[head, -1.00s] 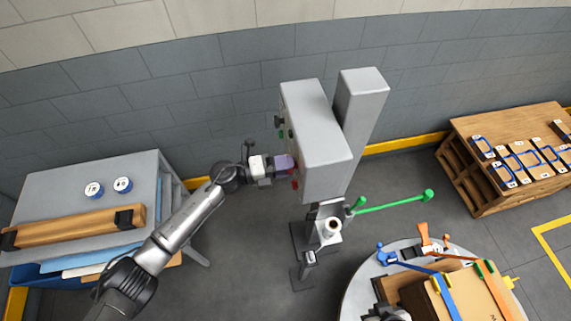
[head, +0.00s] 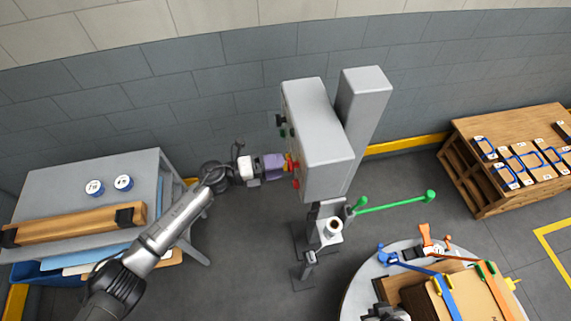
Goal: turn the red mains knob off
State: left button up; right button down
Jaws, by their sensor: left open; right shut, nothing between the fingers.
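The red mains knob (head: 290,163), with some yellow beside it, is on the left face of the grey machine head (head: 320,135). Its exact turn position is too small to tell. My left gripper (head: 281,166), with purple fingers, is open and points right at the knob. The fingertips are right beside it, and I cannot tell whether they touch it. My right gripper (head: 385,313) shows only partly as a dark shape at the bottom edge; it is shut and empty, away from the knob.
A second red control (head: 296,184) sits just below the knob, and green and black controls (head: 282,126) sit above. Green handles (head: 395,202) stick out right. A round table (head: 352,290) with clamps and boxes is front right. A grey bench (head: 60,190) stands left.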

pick_arm(q)
jog(key=b+v, duration=0.1)
jog(key=v, duration=0.9)
jog(key=shift+a+b, duration=0.35)
